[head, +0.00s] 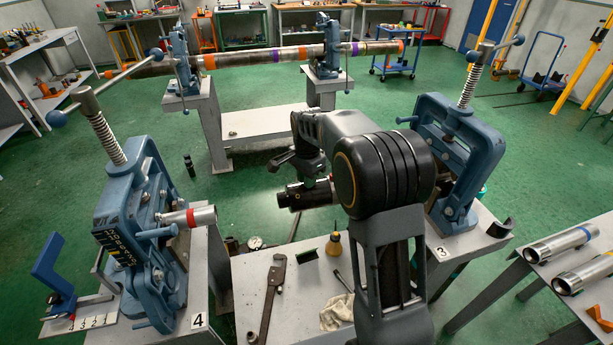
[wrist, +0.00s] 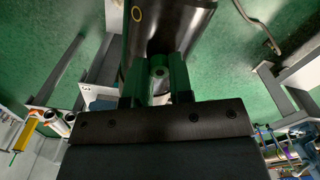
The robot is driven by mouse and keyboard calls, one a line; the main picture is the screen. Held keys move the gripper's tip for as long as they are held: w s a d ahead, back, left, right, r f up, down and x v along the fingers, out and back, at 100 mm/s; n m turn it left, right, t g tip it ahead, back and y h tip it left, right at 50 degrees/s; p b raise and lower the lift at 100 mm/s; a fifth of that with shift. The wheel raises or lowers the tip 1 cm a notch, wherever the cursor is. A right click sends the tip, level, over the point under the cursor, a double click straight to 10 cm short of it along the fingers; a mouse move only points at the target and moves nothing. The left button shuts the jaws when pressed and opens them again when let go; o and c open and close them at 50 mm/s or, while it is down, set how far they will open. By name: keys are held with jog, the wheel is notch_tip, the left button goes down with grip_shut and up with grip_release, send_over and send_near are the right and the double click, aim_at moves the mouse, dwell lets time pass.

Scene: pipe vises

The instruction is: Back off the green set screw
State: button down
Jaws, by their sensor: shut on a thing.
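In the wrist view my gripper (wrist: 158,66) has its dark green fingers shut on a small green cylindrical piece (wrist: 159,73), with a paler round mark on its end. I cannot tell whether this is the green set screw or a tool. Below it, between the fingers, is something whitish. In the head view my arm hides most of the gripper, which is over the middle, apart from the vises. Blue pipe vise 4 (head: 130,215) stands at left, gripping a short pipe with a red band (head: 190,217). Blue vise 3 (head: 452,150) is behind my arm at right. No green set screw is clear on either.
A bench between the vises holds a wrench (head: 271,300), a small brass-coloured bottle (head: 334,244) and a rag (head: 337,312). A long banded pipe (head: 262,56) rests in two rear vises. Metal pipes (head: 563,245) lie on the right table.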

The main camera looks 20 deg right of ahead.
jog(key=n+p, duration=0.1)
jog(key=n, duration=1.4)
jog(key=shift+f+n+p, duration=0.1)
jog(key=shift+n+p, duration=0.2)
jog(key=shift+p, duration=0.1)
jog(key=n, duration=0.3)
jog(key=shift+n, duration=0.4)
jog(key=n, duration=0.3)
jog(key=shift+s+f+n, duration=0.1)
jog(key=shift+n, duration=0.2)
jog(key=n, duration=0.3)
jog(key=shift+n+p, duration=0.3)
jog(key=shift+n, duration=1.7)
